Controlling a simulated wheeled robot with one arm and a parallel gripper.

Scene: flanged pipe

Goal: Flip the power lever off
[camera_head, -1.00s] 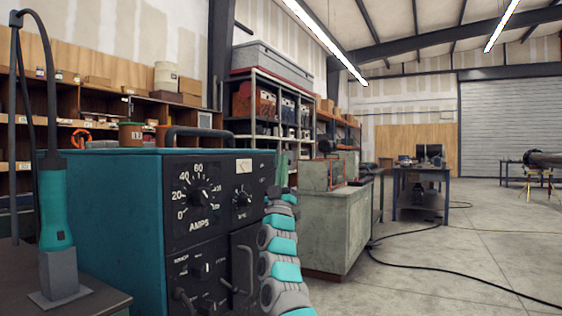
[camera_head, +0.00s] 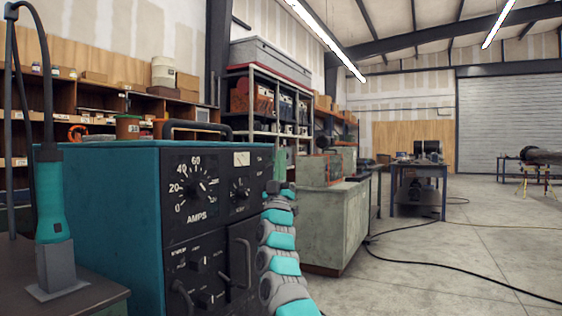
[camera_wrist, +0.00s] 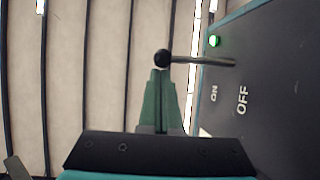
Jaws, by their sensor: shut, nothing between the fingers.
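The power lever (camera_wrist: 205,61) is a dark rod with a round black knob, standing out sideways from a dark panel (camera_wrist: 270,90) in the wrist view. The panel carries the words ON and OFF below the lever, and a green lamp (camera_wrist: 213,41) is lit above it. My gripper (camera_wrist: 157,72) has green fingers, closed together and empty. Their tips are just below the knob in the picture; I cannot tell whether they touch it. In the head view, the lever is not clearly visible.
A teal machine (camera_head: 112,225) with an AMPS dial (camera_head: 196,188) stands close by at left, beside my arm. A torch (camera_head: 53,215) stands on a dark surface at far left. A grey-green cabinet (camera_head: 325,225) is behind. Open floor with cables (camera_head: 460,270) lies to the right.

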